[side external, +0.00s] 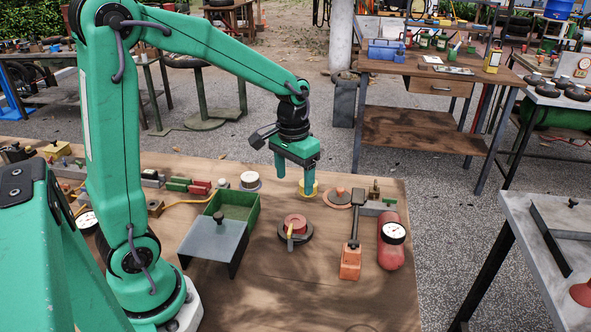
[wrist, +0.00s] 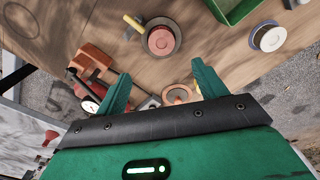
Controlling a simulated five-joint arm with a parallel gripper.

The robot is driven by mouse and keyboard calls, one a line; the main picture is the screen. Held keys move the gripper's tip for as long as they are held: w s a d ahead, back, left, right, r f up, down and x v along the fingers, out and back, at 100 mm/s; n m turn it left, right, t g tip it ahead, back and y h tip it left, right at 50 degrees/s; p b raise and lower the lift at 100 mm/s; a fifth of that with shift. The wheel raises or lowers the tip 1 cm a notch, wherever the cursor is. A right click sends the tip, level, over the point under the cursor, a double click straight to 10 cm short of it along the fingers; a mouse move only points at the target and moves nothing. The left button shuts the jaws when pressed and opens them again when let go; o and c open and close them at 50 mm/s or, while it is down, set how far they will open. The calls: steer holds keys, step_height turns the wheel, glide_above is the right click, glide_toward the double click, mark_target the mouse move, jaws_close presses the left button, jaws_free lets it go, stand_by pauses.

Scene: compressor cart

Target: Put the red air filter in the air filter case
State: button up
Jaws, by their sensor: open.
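A red round part (side external: 295,221), which looks like the red air filter, sits on a dark round dish with a yellow lever beside it. It shows in the wrist view (wrist: 161,41) ahead of the fingertips. I cannot tell for sure which thing is the air filter case; an open green box (side external: 239,206) stands left of the red part, and its corner shows at the top of the wrist view (wrist: 232,8). My gripper (side external: 294,180) is open and empty, pointing down above the table, behind the red part. Its two fingers are spread in the wrist view (wrist: 160,72).
A grey plate stand (side external: 213,239) is in front of the green box. A white-topped spool (side external: 250,179) stands behind. A yellow part (side external: 314,188) is partly hidden by a finger. An orange disc (side external: 338,198), orange-based tool (side external: 350,262) and red tank (side external: 391,250) stand right. The front table is clear.

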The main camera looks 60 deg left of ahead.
steer(key=s+d+r+m+t, duration=0.1)
steer(key=s+d+r+t, duration=0.1)
steer(key=s+r, duration=0.2)
steer(key=s+d+r+m+t, duration=0.1)
steer(key=s+d+r+t, duration=0.2)
steer(key=s, duration=0.7)
steer(key=shift+d+r, duration=0.15)
steer(key=shift+r, duration=0.95)
